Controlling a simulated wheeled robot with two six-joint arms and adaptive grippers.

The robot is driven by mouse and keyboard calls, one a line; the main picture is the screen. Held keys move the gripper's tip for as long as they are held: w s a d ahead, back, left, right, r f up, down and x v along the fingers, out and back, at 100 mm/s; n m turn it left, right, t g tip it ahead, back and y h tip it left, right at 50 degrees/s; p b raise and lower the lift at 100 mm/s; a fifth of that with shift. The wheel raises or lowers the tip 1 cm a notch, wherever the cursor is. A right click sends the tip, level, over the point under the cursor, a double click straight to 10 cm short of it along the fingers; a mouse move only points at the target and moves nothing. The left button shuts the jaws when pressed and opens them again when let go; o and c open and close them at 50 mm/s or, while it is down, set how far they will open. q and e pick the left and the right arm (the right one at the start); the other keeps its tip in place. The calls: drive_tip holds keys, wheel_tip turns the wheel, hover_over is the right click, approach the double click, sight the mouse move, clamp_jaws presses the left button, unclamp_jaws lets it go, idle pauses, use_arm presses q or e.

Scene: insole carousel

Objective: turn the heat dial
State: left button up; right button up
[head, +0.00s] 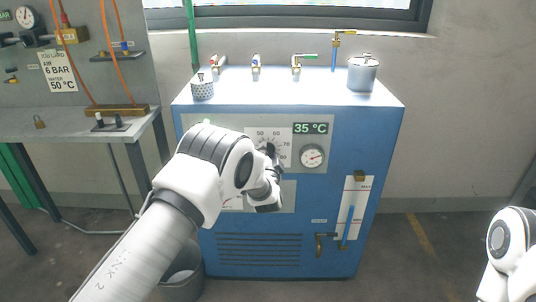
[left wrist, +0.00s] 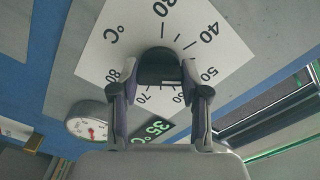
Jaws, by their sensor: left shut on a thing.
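The heat dial is a dark knob (left wrist: 158,68) on a white scale plate (left wrist: 112,52) marked in °C, seen in the left wrist view. My left gripper (left wrist: 158,92) is shut on the knob, one finger on each side. In the head view my left gripper (head: 268,178) is at the front panel of the blue machine (head: 370,135), and its arm hides part of the panel and most of the knob. The green display (head: 310,128) reads 35 °C. My right gripper is not in view; only part of my right arm shows at the lower right.
A round gauge (head: 311,156) sits right of the scale plate. Valves and two pots, one grey (head: 362,74) and one perforated (head: 202,88), stand on the machine's top. A grey bench (head: 70,124) stands at left, and a bin (head: 182,280) is below my arm.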

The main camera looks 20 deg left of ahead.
use_arm(q)
drive_tip(key=shift+m, duration=1)
drive_tip(key=o, duration=1.1)
drive_tip(key=shift+o, duration=0.2)
